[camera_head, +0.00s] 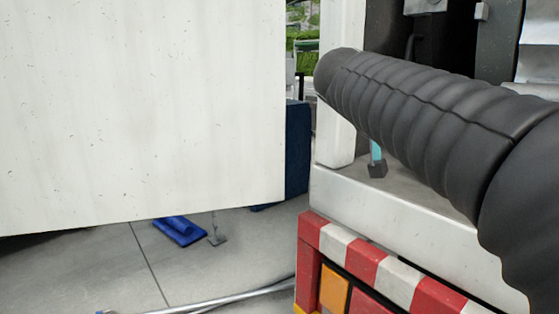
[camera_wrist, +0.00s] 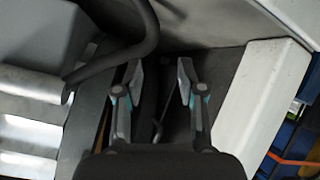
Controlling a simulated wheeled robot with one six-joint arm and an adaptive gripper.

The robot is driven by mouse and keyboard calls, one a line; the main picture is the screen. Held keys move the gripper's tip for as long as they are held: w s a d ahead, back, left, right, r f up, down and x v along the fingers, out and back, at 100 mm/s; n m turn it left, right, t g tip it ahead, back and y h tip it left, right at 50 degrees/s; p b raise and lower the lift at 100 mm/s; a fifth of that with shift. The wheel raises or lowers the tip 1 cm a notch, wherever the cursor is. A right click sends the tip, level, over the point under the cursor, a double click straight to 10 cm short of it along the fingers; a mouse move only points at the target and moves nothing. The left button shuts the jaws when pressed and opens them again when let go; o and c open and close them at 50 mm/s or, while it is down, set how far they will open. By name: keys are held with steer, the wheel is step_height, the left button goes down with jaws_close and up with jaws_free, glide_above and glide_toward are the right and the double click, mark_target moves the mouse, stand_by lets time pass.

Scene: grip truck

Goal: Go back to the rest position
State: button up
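My gripper (camera_wrist: 160,80) shows in the wrist view with its two grey fingers apart and nothing visible between them. It is over a dark gap between silver ribbed parts on the left and a pale panel on the right. In the head view my arm in its black ribbed sleeve reaches in from the right over the truck's rear ledge (camera_head: 385,212). The gripper is mostly hidden there behind the sleeve; a small turquoise and dark part shows below it.
A large white panel (camera_head: 140,100) fills the left of the head view. Below the ledge is a red and white striped bar (camera_head: 365,262). A blue object (camera_head: 180,230) and a metal pole (camera_head: 225,300) lie on the grey floor. A dark curved tube (camera_wrist: 120,60) passes close to my gripper's left finger in the wrist view.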

steer(key=s+a+f+n+g+y, duration=0.1)
steer(key=s+a+f+n+y, duration=0.1)
steer(key=s+f, duration=0.9)
steer(key=s+a+f+n+y, duration=0.2)
steer(key=s+a+f+y, duration=0.3)
steer(key=s+f, duration=0.7)
step_height(320, 180, down, 5)
steer(key=shift+a+f+n+g+y, duration=0.15)
steer(key=shift+n+g+y, duration=0.25)
steer(key=shift+y, duration=0.5)
